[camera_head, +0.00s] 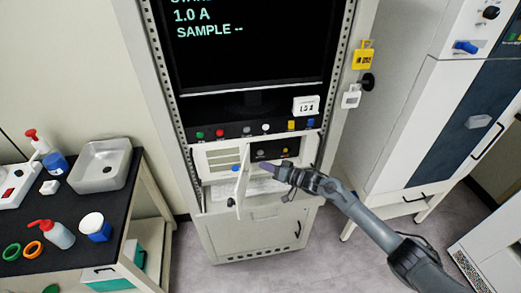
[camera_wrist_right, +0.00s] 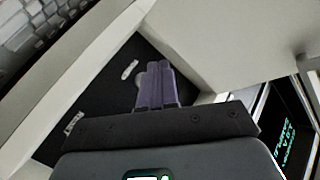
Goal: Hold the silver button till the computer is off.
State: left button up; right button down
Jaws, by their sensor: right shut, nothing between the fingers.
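The computer sits in the tall rack, behind an open white door (camera_head: 242,182). Its dark front panel (camera_head: 271,147) shows small buttons and also appears in the wrist view (camera_wrist_right: 113,85). A small round grey-silver shape (camera_wrist_right: 140,80), likely the silver button, is partly hidden by my right fingertips in the wrist view. My right gripper (camera_head: 264,169) is shut and empty, its purple fingers (camera_wrist_right: 155,72) together and pointing at the panel. I cannot tell whether they touch the button. The monitor (camera_head: 250,50) is lit, with text including "1.0 A" and "SAMPLE --". My left gripper is out of view.
A strip of coloured buttons (camera_head: 250,129) runs above the computer. A keyboard (camera_head: 262,186) lies below the panel, near my gripper. Yellow and white tags (camera_head: 362,57) hang on the rack's right side. A black-topped bench (camera_head: 70,235) with bottles stands at left.

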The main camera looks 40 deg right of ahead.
jog(key=shift+s+a+p, duration=0.25)
jog(key=shift+s+p, duration=0.2)
jog(key=shift+s, duration=0.05)
jog(key=shift+s+a+p, duration=0.25)
jog(key=shift+s+p, duration=0.2)
jog(key=shift+s, duration=0.05)
